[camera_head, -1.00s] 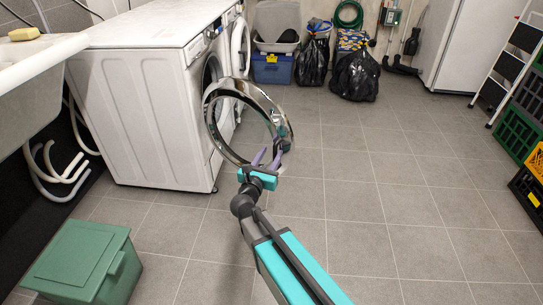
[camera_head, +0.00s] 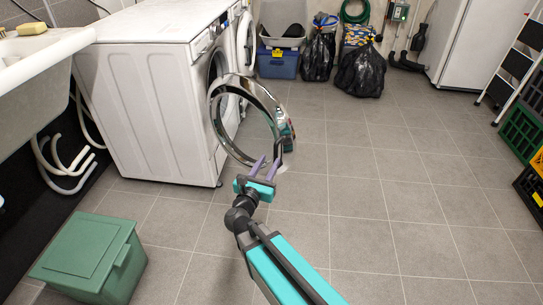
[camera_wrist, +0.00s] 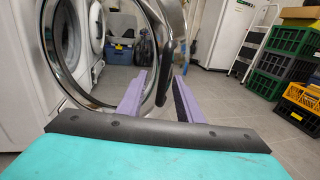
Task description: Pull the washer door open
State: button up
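The white washer (camera_head: 150,100) stands at the left. Its round door (camera_head: 222,140), with a chrome rim, is swung well out from the front, and the dark drum opening shows behind it. The door also fills the upper left of the wrist view (camera_wrist: 70,85). My gripper (camera_head: 268,163) is at the door's free edge, low on the near side.
A green lidded box (camera_head: 92,258) sits on the floor at lower left, below a white sink (camera_head: 35,75). Black bags (camera_head: 360,72) and a blue bin (camera_head: 278,62) stand at the back. Crates (camera_head: 520,130) and a stepladder (camera_head: 510,65) line the right. The tiled middle floor is clear.

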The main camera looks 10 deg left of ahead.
jog(key=p+v, duration=0.1)
jog(key=v, duration=0.6)
jog(key=shift+r, duration=0.1)
dwell(0.4)
